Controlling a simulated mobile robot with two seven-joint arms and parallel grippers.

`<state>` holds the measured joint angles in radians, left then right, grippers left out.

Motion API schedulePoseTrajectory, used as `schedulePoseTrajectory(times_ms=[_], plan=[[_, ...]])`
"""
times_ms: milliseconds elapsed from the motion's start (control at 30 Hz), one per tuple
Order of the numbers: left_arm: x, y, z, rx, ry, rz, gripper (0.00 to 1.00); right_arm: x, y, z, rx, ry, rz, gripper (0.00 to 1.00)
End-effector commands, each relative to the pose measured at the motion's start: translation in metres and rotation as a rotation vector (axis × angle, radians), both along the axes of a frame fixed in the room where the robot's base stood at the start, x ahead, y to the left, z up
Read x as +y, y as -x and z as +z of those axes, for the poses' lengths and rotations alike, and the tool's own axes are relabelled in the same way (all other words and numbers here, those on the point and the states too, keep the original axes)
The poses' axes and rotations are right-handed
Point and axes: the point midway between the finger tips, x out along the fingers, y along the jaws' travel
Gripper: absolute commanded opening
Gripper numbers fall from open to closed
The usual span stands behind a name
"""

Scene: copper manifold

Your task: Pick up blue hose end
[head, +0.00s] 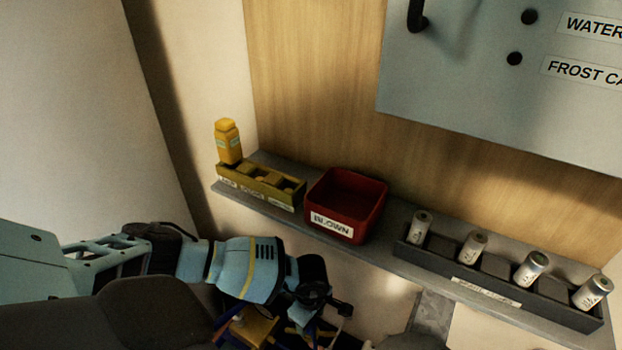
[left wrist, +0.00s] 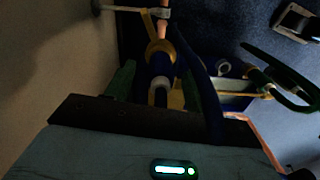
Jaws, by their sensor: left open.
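In the left wrist view, the blue hose end (left wrist: 158,66) shows in dim light, with a yellow band at its far side and a pale ring nearer me. It points away from me, towards a copper-coloured pipe stub (left wrist: 163,28). My left gripper (left wrist: 160,82) is open, with a greenish finger on each side of the hose end. I cannot tell whether either finger touches it. In the head view my left gripper (head: 325,310) is low in the middle, and its fingertips are hard to make out. My right gripper is not in view.
A grey shelf (head: 400,268) runs above my left gripper. It holds a yellow bottle (head: 228,142), an olive tray (head: 262,187), a red "BLOWN" bin (head: 340,228) and a dark rack (head: 500,293) with several canisters. A dark green hose loop (left wrist: 282,78) lies right in the wrist view.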

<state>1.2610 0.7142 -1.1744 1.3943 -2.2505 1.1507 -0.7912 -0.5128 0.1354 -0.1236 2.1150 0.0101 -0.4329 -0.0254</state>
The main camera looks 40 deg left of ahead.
Motion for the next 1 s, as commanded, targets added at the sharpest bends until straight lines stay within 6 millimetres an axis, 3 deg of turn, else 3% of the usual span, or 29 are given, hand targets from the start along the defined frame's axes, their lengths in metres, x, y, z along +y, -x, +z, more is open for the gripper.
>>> schedulePoseTrajectory(times_ms=[33, 200, 467, 800, 1000], plan=[[0.001, 0.002, -0.012, 0.005, -0.001, 0.000, 0.54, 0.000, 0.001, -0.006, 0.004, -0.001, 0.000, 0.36], [0.002, 0.003, -0.033, 0.005, 0.000, 0.001, 0.54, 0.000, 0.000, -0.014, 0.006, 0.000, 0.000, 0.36], [0.001, 0.002, -0.033, 0.001, 0.000, 0.001, 0.53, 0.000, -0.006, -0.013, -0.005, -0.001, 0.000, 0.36], [0.002, 0.002, -0.033, 0.002, 0.000, 0.001, 0.08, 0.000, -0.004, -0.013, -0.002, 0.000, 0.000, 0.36], [0.001, 0.001, -0.032, 0.001, 0.000, 0.001, 0.07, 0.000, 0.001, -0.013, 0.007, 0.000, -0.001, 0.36]])
